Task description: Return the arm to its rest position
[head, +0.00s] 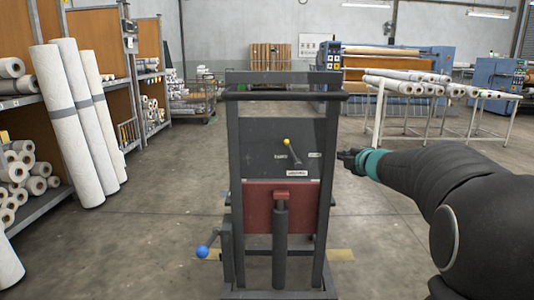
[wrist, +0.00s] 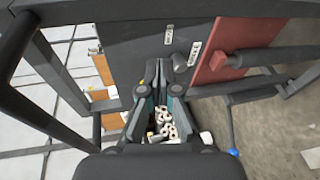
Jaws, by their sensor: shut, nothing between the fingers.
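My arm reaches in from the right in the head view. My gripper (head: 346,156), dark with a teal band behind it, is just right of the press's upright frame (head: 233,150). In the wrist view my gripper (wrist: 157,72) is shut and empty, its fingertips in front of the dark panel (wrist: 140,35). The panel (head: 262,135) carries a short lever with a yellow knob (head: 286,142) and small white labels. Below it is a red plate (head: 258,208), also in the wrist view (wrist: 228,48). Any gap between fingertips and press is hard to judge.
A blue ball handle (head: 202,251) sticks out at the press's lower left. White rolls (head: 65,115) lean against shelving at the left. A rack with rolls (head: 410,88) and blue machines stand at the back right. Floor is clear on both sides of the press.

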